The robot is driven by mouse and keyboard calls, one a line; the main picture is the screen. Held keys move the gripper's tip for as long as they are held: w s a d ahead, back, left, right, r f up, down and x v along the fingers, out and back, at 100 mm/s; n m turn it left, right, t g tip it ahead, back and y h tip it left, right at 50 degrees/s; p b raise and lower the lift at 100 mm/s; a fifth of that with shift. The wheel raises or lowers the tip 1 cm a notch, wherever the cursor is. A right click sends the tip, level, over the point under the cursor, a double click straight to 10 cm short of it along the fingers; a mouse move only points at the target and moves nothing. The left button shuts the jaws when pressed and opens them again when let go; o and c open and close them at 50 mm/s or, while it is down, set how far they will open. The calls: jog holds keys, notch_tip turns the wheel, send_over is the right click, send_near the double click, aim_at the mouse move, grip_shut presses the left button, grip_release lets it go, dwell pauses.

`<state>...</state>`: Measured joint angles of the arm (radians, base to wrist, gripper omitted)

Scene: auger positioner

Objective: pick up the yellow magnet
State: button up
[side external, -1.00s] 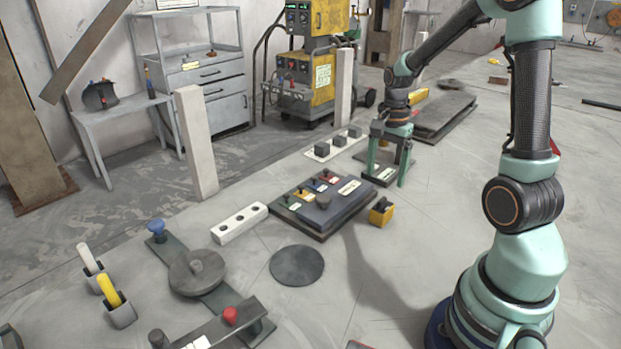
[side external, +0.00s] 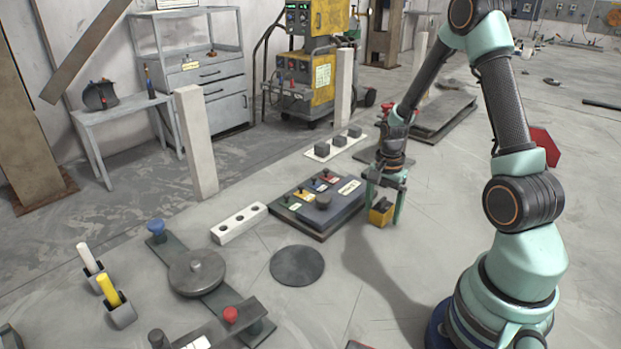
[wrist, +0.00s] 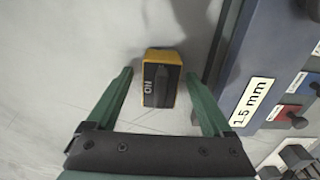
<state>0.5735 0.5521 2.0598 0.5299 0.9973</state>
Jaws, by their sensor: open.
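The yellow magnet (side external: 381,212) is a small yellow block with a dark top and a dark knob. In the wrist view the magnet (wrist: 161,80) lies between the two green fingers, with "ON" on its top and a gap on each side. My gripper (side external: 383,215) is open above and around it, pointing down. In the wrist view the gripper (wrist: 160,95) holds nothing. In the side view a finger partly covers the magnet.
A dark blue panel block (side external: 325,210) with coloured labels stands close on the left; in the wrist view the panel (wrist: 245,75) is just right of the right finger. A white strip with holes (side external: 239,223) and a dark disc (side external: 297,265) lie further left. Floor right of the magnet is clear.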

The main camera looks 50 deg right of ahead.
jog(key=shift+f, duration=0.1)
grip_shut()
dwell(1.4)
